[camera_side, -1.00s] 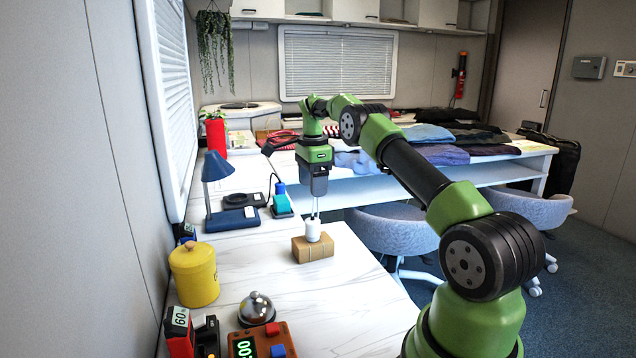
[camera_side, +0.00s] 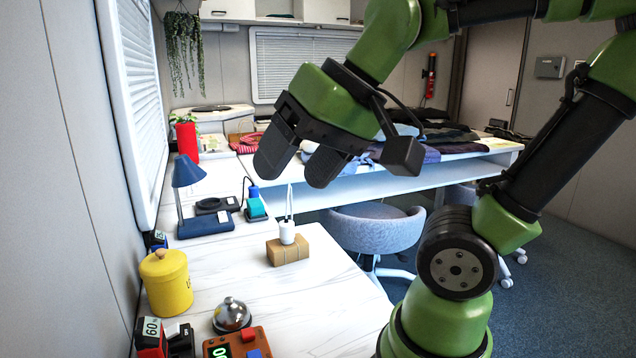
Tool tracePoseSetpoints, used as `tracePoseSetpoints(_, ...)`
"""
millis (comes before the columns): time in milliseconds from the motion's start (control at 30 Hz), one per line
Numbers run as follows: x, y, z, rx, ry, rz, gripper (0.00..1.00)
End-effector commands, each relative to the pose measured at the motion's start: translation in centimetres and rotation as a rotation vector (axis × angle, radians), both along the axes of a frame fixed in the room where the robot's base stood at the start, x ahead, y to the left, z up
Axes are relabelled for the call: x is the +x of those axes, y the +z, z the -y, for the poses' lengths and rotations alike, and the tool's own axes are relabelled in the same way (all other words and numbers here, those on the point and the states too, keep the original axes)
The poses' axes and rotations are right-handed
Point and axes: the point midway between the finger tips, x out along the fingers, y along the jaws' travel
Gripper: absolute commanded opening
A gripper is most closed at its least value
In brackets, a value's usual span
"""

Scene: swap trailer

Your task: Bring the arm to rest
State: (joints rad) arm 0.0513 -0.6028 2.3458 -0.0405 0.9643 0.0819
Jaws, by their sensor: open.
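My gripper (camera_side: 296,165) is raised high above the white table (camera_side: 330,300), close to the camera. Its two dark fingers are apart with nothing between them, so it is open and empty. My green and black arm is folded up on the right, with its upper part running off the top of the picture. A small white cylinder (camera_side: 287,233) with a thin pale loop (camera_side: 289,203) on top stands on a brown block (camera_side: 287,251) on the table. The gripper is well clear of them.
A yellow canister (camera_side: 166,282), silver bell (camera_side: 232,314), red-brown timer box (camera_side: 236,345) and blue lamp (camera_side: 188,175) stand along the left side. A grey chair (camera_side: 375,228) is beyond the table. Clothes lie on the rear bench. The table's front middle is bare.

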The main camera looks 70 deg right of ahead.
Motion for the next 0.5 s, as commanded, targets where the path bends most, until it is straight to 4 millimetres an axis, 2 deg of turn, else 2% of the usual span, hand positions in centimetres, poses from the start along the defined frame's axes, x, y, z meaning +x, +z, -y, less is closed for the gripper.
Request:
tracePoseSetpoints(33,-1.1,-0.6,-0.4,-0.013,0.044,0.024,0.67)
tracePoseSetpoints(167,-2.4,-1.5,-0.9,-0.036,0.108,0.058,0.67)
tracePoseSetpoints(500,-2.7,-1.8,-1.0,-0.04,0.119,0.062,0.67)
